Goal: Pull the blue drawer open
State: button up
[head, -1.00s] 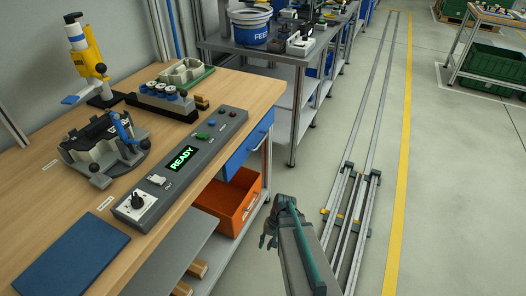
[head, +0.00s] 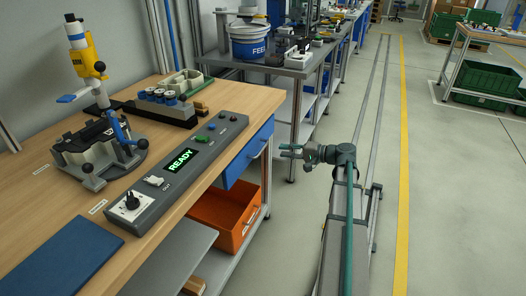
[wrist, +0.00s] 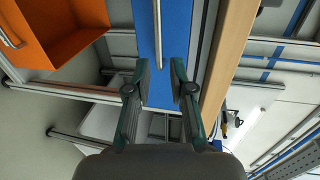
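The blue drawer (head: 250,153) is under the right edge of the wooden bench, and it looks shut. In the wrist view its blue front (wrist: 180,35) fills the upper middle, with a bar handle (wrist: 157,30) running down it. My gripper (head: 284,151) is to the right of the drawer in the head view, its fingers pointing left at the drawer. In the wrist view my gripper (wrist: 160,78) has its two fingers apart. The handle lines up with the gap between them. I see no contact.
An orange drawer (head: 236,238) stands open below the blue one, at upper left in the wrist view. A control box (head: 170,172) reading READY sits on the bench (head: 75,222). A steel table (head: 285,70) stands behind.

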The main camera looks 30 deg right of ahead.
aim_at(262, 149)
jog(key=x, duration=1)
jog(key=shift+w+a+f+b, duration=0.1)
jog(key=shift+w+b, duration=0.05)
jog(key=shift+b, duration=0.15)
grip_shut()
